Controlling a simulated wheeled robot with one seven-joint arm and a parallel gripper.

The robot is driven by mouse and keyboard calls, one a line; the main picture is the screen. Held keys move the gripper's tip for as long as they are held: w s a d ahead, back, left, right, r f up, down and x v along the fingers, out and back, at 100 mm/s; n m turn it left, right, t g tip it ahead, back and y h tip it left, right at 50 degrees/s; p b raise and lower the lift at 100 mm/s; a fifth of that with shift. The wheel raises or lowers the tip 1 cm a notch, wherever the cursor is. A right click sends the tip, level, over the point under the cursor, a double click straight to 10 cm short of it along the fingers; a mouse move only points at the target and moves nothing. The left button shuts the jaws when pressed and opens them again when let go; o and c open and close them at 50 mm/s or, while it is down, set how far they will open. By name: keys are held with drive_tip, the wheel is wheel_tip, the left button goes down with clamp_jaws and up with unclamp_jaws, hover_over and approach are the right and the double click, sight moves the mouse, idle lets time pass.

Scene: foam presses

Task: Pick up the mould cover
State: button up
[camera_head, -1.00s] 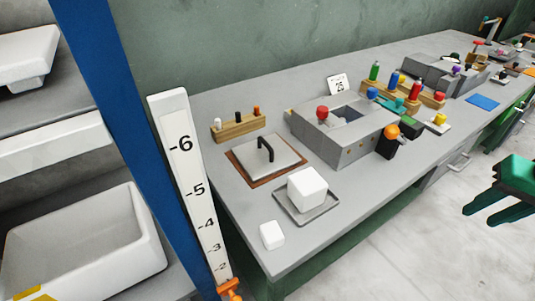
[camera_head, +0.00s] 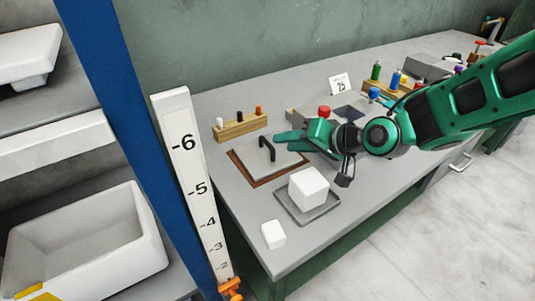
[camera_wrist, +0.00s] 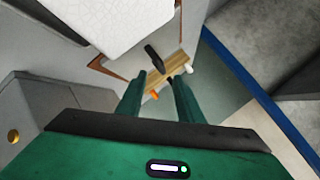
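The mould cover (camera_head: 284,160) is a flat grey plate with a black upright handle (camera_head: 267,149), resting on a brown base (camera_head: 242,167) on the bench. In the wrist view, the black handle (camera_wrist: 154,57) shows just beyond my fingertips, roughly in line with the gap between them. My gripper (camera_head: 284,140) is to the right of the handle, pointing left toward it, with its fingers apart and nothing between them. It also shows in the wrist view (camera_wrist: 156,82). The handle stands clear of the fingers in the head view.
A white block (camera_head: 308,188) sits on a grey tray (camera_head: 323,210) in front of the cover, with a smaller white block (camera_head: 273,234) nearer. A wooden peg holder (camera_head: 240,126) stands behind. A grey press (camera_head: 300,120) is partly hidden by my arm. A blue post (camera_head: 105,130) stands left.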

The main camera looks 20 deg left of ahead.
sight(267, 148)
drive_tip(key=shift+x, duration=3.25)
drive_tip(key=shift+r, duration=0.1)
clamp_jaws()
